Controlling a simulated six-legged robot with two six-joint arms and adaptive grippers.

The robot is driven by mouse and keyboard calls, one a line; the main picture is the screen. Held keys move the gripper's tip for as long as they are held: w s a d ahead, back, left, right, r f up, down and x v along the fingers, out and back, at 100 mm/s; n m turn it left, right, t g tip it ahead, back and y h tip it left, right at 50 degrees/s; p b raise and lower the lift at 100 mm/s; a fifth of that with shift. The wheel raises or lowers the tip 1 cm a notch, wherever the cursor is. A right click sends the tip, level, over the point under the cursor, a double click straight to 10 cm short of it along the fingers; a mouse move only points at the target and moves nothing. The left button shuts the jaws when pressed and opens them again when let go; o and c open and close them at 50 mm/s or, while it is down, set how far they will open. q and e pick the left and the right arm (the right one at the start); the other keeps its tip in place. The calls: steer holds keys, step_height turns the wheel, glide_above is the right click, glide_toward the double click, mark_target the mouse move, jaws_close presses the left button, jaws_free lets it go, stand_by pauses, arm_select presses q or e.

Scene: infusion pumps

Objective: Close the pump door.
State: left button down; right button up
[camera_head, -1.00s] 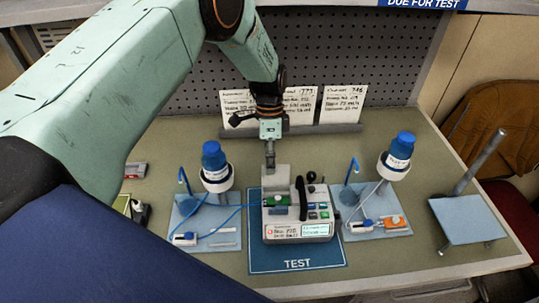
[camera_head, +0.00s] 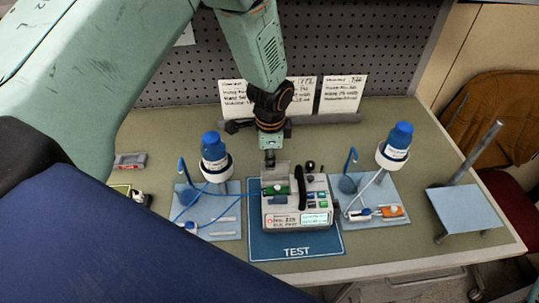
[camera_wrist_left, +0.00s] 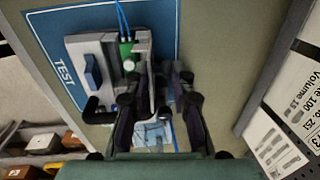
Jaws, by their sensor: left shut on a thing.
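The infusion pump (camera_head: 297,212) stands on the blue TEST mat (camera_head: 283,248), a grey-white box with a screen, coloured buttons and a dark handle. Its grey door (camera_head: 276,171) stands raised at the back left, above a green part (camera_head: 275,188) with a blue line. My left gripper (camera_head: 270,159) is at the door's upper edge, reaching down from behind, and is shut on the door. In the left wrist view my left gripper's dark fingers (camera_wrist_left: 158,108) are beside the pump (camera_wrist_left: 90,70); the exact contact is hard to see. My right gripper is not in view.
A blue tray with a post (camera_head: 466,210) is at the far right. Handwritten cards (camera_head: 342,94) stand behind, before the pegboard.

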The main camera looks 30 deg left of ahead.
arm_select(q)
steer(key=shift+w, duration=0.1)
steer(key=c, duration=1.2)
jaws_free()
steer(key=r, duration=0.4)
steer(key=s+r, duration=0.1)
steer(key=r, duration=0.7)
steer(key=shift+s+d, duration=0.15)
steer(key=shift+d, duration=0.2)
steer(key=shift+c, duration=0.4)
